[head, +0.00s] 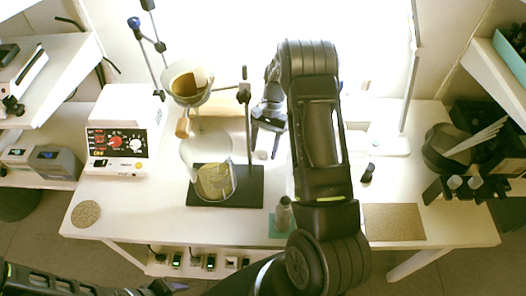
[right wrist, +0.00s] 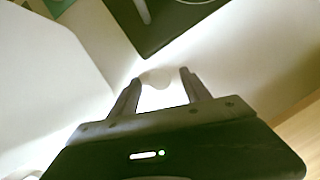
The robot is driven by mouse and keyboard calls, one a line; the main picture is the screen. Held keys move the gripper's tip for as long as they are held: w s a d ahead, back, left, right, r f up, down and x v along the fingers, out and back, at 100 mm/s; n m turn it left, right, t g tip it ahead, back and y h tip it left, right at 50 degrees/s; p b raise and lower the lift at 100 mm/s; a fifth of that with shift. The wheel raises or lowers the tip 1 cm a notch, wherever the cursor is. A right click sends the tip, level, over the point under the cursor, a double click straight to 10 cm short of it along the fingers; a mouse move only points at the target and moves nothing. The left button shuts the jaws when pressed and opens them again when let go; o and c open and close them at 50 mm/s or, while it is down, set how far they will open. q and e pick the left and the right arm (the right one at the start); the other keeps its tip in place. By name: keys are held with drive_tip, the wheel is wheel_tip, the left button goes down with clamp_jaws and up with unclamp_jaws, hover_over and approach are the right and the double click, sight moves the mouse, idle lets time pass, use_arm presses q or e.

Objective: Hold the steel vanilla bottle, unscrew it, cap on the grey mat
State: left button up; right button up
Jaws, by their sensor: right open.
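A small grey bottle (head: 284,214), which looks like the steel one, stands near the table's front edge, partly beside my right arm; its label is unreadable. A teal mat (head: 275,230) shows by its base. My right gripper (head: 267,138) is open, over the back middle of the table, well behind the bottle. In the right wrist view its fingertips (right wrist: 161,77) are apart, with a small pale round thing (right wrist: 158,78) showing between them; I cannot tell whether it touches. My left gripper (head: 168,287) is low at the bottom edge, its jaws unclear. I cannot make out a grey mat.
A clear vessel (head: 207,158) stands on a black stand base (head: 248,190) left of the bottle. A dark small bottle (head: 367,174) and a tan mat (head: 395,222) lie to the right. A white control box (head: 122,130) fills the back left. The front left is mostly clear.

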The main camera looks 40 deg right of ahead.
drive_tip(key=shift+a+f, duration=0.1)
drive_tip(key=shift+f, duration=0.2)
idle(0.4)
clamp_jaws()
idle(0.4)
